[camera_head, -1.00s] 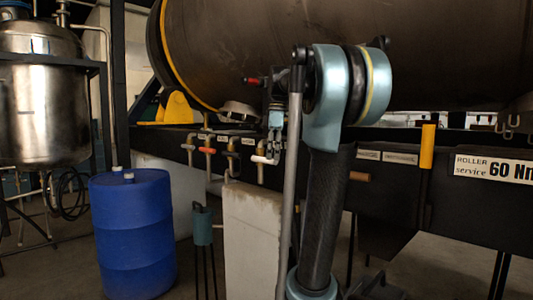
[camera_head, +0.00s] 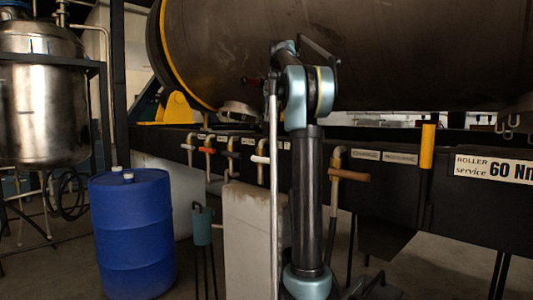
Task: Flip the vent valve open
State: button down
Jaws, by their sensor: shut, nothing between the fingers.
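Several small valves line the dark panel under the big drum. One has an orange-red handle (camera_head: 207,150), one a white handle (camera_head: 261,159), and one a brown handle (camera_head: 349,175) that sticks out sideways from a bent pipe.
The dark drum (camera_head: 420,60) spans the top. A blue barrel (camera_head: 132,235) and a steel tank (camera_head: 38,105) stand left. A pale concrete block (camera_head: 248,240) and a small teal can on legs (camera_head: 202,226) stand below the valves. A yellow upright handle (camera_head: 427,147) is right.

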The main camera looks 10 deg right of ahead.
aim_at(264, 160)
jog(key=f, duration=0.4)
jog(key=s+a+f, duration=0.1)
jog(key=f, duration=0.4)
jog(key=a+f, duration=0.1)
jog(key=f, duration=0.3)
jog(key=shift+s+a+f, duration=0.15)
jog(key=shift+s+f, duration=0.15)
jog(key=shift+f, duration=0.1)
